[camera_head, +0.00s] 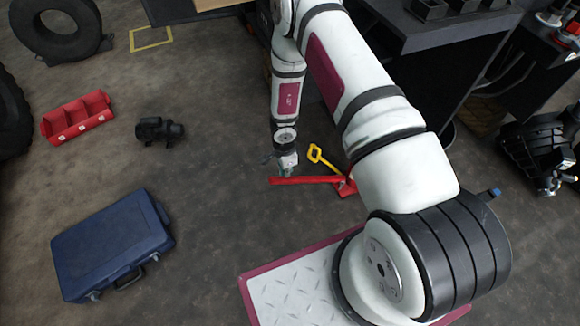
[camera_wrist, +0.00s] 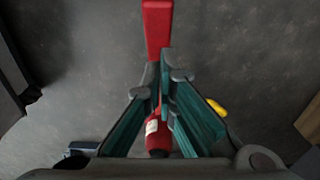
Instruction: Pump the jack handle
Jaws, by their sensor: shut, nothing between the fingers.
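The red jack handle (camera_head: 305,180) is a long bar on the floor side, running left from the red jack body (camera_head: 347,188). In the wrist view the wide end of the handle (camera_wrist: 157,30) shows beyond the fingertips. A red part with a white label (camera_wrist: 157,138) shows between the finger bases. My gripper (camera_head: 284,170) points down over the left part of the handle. In the wrist view its teal-padded fingers (camera_wrist: 164,75) are closed together at the tips, holding nothing. The fingers hide the middle of the handle, and I cannot tell whether they touch it.
A yellow loop-ended piece (camera_head: 318,156) lies beside the jack. A blue case (camera_head: 112,245), a red open bin (camera_head: 78,118) and a black motor-like part (camera_head: 158,131) lie to the left. A dark workbench (camera_head: 440,40) stands at upper right. The floor left of the handle is clear.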

